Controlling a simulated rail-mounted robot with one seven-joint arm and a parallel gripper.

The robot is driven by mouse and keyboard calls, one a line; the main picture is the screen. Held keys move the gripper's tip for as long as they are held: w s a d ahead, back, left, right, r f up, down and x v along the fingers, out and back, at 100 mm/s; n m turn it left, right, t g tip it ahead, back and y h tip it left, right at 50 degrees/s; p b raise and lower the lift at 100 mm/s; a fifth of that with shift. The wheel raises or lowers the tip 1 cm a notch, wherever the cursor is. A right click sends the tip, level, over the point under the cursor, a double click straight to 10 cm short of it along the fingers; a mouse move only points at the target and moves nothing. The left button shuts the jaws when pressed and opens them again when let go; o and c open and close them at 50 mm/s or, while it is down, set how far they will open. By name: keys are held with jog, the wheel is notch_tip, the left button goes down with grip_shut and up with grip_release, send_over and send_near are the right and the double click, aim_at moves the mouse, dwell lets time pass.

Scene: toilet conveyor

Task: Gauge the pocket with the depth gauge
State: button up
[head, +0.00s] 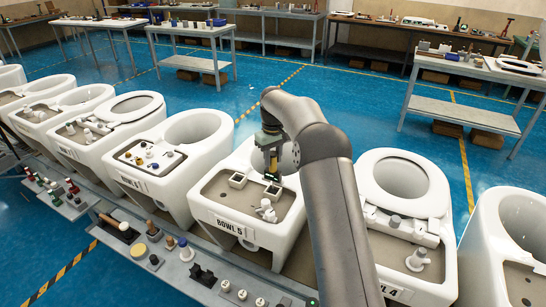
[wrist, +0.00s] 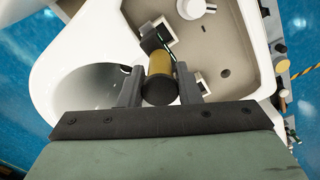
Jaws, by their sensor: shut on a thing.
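My gripper (head: 270,160) is over the rear deck of the toilet marked BOWL 5 (head: 228,212). In the wrist view my gripper (wrist: 159,76) is shut on the depth gauge (wrist: 160,66), which has a brass-coloured round body with a black end. Two square white-rimmed pockets lie on the deck: a left one (head: 238,180) and a right one (head: 273,189), close below the gauge. I cannot tell whether the gauge tip touches or enters a pocket.
A white fitting (head: 266,211) stands on the deck in front of the right pocket. A grey bench (head: 165,262) with several small parts runs along the front. Tables stand behind.

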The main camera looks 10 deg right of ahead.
aim_at(273, 166)
jog(key=shift+f+b, duration=0.9)
jog(key=shift+f, duration=1.1)
dwell(0.8)
jog(key=shift+r, duration=0.1)
jog(key=shift+r+p, duration=2.3)
jog(key=shift+r, duration=0.7)
